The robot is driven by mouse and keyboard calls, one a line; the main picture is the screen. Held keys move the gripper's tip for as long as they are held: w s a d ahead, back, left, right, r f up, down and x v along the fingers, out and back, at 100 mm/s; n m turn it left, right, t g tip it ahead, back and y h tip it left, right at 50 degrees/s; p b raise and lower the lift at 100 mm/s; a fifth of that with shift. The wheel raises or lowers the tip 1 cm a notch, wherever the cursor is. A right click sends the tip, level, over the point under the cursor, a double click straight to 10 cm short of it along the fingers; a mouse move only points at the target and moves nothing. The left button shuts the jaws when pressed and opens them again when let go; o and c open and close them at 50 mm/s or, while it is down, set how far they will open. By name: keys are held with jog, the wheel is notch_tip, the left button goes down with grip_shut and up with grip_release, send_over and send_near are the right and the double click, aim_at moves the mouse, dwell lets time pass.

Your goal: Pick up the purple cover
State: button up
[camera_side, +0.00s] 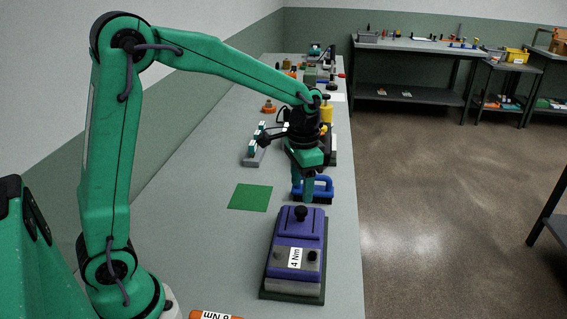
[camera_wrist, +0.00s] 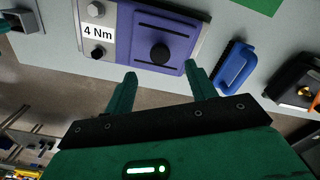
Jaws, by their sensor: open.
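The purple cover (camera_side: 300,230) sits on a dark base on the bench, in the lower middle of the side view. It has a black round knob on top and a white label reading "4 Nm". In the wrist view the purple cover (camera_wrist: 168,37) is at the top, with its knob above the gap between my fingers. My gripper (camera_wrist: 165,82) is open and empty, and no finger visibly touches the cover. In the side view my gripper (camera_side: 306,196) hangs just beyond the cover's far end; the fingertips are partly hard to make out there.
A blue handled tool (camera_side: 318,188) stands right by my gripper, beyond the cover. A green square (camera_side: 250,197) lies flat to the left. Grey blocks (camera_side: 254,153) and several small items fill the far bench. The bench's right edge is close to the cover.

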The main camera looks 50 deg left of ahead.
aim_at(301, 209)
jog(key=shift+f, duration=0.7)
jog(key=shift+f, duration=0.1)
jog(key=shift+f, duration=2.5)
jog(key=shift+c, duration=0.5)
jog(key=c, duration=1)
